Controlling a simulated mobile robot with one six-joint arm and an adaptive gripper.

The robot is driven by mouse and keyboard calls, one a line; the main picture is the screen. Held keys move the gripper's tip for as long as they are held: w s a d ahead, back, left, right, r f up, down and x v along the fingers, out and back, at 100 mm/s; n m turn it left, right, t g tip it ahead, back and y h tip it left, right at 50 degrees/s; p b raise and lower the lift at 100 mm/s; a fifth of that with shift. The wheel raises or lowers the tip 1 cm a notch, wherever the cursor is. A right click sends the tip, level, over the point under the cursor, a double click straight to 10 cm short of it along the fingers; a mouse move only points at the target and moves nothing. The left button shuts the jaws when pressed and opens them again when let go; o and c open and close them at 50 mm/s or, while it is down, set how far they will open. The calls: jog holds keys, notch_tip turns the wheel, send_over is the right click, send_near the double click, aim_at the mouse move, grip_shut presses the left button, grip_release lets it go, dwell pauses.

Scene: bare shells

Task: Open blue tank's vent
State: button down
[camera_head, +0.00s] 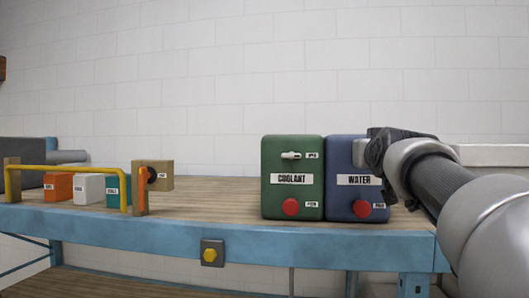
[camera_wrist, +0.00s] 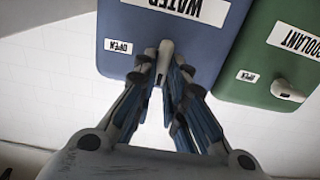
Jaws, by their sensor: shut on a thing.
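The blue tank (camera_head: 340,195), labelled WATER, stands on the bench beside the green tank. My gripper (camera_head: 364,152) is at the upper front of the blue tank and covers its vent in the head view. In the wrist view, which looks upside down, my gripper (camera_wrist: 165,62) is shut on the blue tank's small grey vent handle (camera_wrist: 166,47), one finger on each side. The handle's tip shows between the fingertips. An OPEN label (camera_wrist: 118,47) sits beside it on the blue tank (camera_wrist: 208,45).
The green COOLANT tank (camera_head: 291,155) stands close on the left, with its own pale vent handle (camera_head: 291,155). Red knobs (camera_head: 362,209) are low on both fronts. Bench is clear between.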

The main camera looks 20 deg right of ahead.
dwell(0.3)
jog(key=shift+s+d+f+m+p, duration=0.15)
jog(key=shift+m+p, duration=0.25)
jog(key=shift+m, duration=2.55)
jog(key=shift+s+d+f+m+p, duration=0.1)
jog(key=shift+d+f+m+p, duration=0.2)
jog(key=shift+m, duration=2.7)
jog(key=shift+s+d+f+m+p, duration=0.15)
jog(key=shift+m+p, duration=0.3)
jog(key=shift+m, duration=2.5)
jog(key=shift+w, duration=0.15)
jog(key=c, duration=1.6)
grip_release()
jog(key=shift+c, duration=0.2)
